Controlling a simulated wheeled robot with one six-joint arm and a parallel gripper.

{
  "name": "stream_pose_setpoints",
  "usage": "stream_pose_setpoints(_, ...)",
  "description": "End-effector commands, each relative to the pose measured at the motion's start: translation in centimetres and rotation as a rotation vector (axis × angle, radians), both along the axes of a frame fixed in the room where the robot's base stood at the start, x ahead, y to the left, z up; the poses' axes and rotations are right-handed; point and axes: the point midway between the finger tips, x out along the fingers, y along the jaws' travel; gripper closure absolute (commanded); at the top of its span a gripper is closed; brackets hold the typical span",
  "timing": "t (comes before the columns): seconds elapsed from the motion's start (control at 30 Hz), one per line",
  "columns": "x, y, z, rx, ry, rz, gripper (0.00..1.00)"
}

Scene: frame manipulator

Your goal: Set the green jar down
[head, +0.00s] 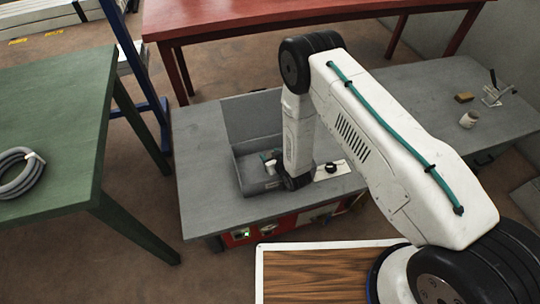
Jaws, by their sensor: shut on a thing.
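My gripper (275,159) is small in the head view and partly hidden by my own wrist. It is at the grey open case (242,178) on the grey workbench (205,205), over the case's inside. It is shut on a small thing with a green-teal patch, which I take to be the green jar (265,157). A pale part shows just below it. The jar is too small and covered to tell its tilt, or whether it touches the case floor.
A white plate with a black knob (331,169) lies right of my wrist. A pale jar (468,120), a tan block (463,97) and a clamp (493,95) stand at the bench's right. A green table (60,120) with a coiled hose (15,172) is left; a red table (230,22) is behind.

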Motion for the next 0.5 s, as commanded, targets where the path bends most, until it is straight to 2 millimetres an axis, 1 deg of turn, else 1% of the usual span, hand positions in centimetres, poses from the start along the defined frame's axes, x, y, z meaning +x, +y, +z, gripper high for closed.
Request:
stream_pose_setpoints(0.03,0.00,0.01,-0.11,0.000,0.000,0.000,0.82)
stream_pose_setpoints(0.07,-0.01,0.01,-0.18,0.000,0.000,0.000,0.49)
stream_pose_setpoints(0.1,0.00,0.01,-0.14,0.000,0.000,0.000,0.38)
stream_pose_setpoints(0.13,0.00,0.01,-0.13,0.000,0.000,0.000,0.30)
stream_pose_setpoints(0.47,-0.01,0.03,0.11,0.000,0.000,0.000,0.30)
stream_pose_setpoints(0.5,-0.28,-0.12,0.17,0.000,0.001,0.000,0.30)
